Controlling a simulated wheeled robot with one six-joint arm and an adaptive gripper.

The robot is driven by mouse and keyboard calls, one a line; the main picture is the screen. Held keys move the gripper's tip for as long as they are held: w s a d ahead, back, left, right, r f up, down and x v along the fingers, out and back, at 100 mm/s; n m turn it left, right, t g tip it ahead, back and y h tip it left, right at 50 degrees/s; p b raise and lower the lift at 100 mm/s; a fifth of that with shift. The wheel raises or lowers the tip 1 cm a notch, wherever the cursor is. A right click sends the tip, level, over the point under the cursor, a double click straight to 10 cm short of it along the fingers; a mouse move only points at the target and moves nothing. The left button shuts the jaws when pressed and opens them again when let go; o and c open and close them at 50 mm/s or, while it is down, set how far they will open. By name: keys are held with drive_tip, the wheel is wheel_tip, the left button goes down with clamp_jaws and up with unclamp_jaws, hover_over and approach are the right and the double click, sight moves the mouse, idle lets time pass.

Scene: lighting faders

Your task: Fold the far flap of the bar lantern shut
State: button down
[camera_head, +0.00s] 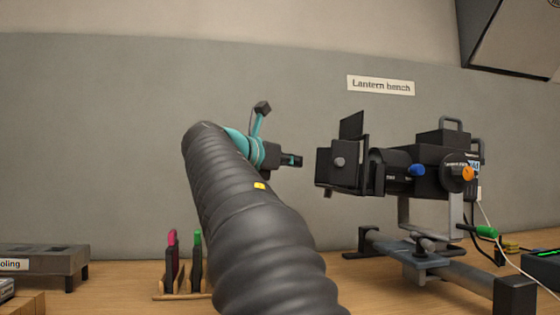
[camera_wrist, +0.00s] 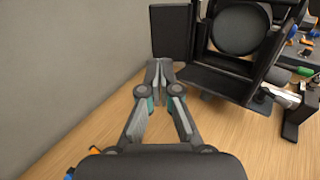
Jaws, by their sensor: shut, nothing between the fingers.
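The bar lantern (camera_head: 440,165) is black and points left over the bench. In the head view its top flap (camera_head: 352,124) stands up and its near flap (camera_head: 337,168) faces the camera, hiding the far side. In the wrist view the round lens (camera_wrist: 240,30) is uncovered. The far flap (camera_wrist: 171,32), on the wall side, stands open to the lens's left. The bottom flap (camera_wrist: 215,82) juts out below the lens. My gripper (camera_head: 298,160) is shut and empty, left of the lantern. In the wrist view its fingertips (camera_wrist: 159,69) appear just below the far flap; contact cannot be told.
The lantern stands on a rail (camera_head: 455,275) on the wooden bench (camera_head: 375,295). A grey wall (camera_wrist: 65,70) runs close on the far side. A small rack with red and green pieces (camera_head: 182,265) stands left of my arm. Cables lie at the right.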

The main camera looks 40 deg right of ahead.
sight(320, 166)
drive_tip(key=d, duration=0.5)
drive_tip(key=w+d, duration=0.1)
drive_tip(key=d, duration=0.1)
drive_tip(key=shift+d+f, duration=0.3)
drive_tip(key=shift+d, duration=0.1)
drive_tip(key=shift+s, duration=0.1)
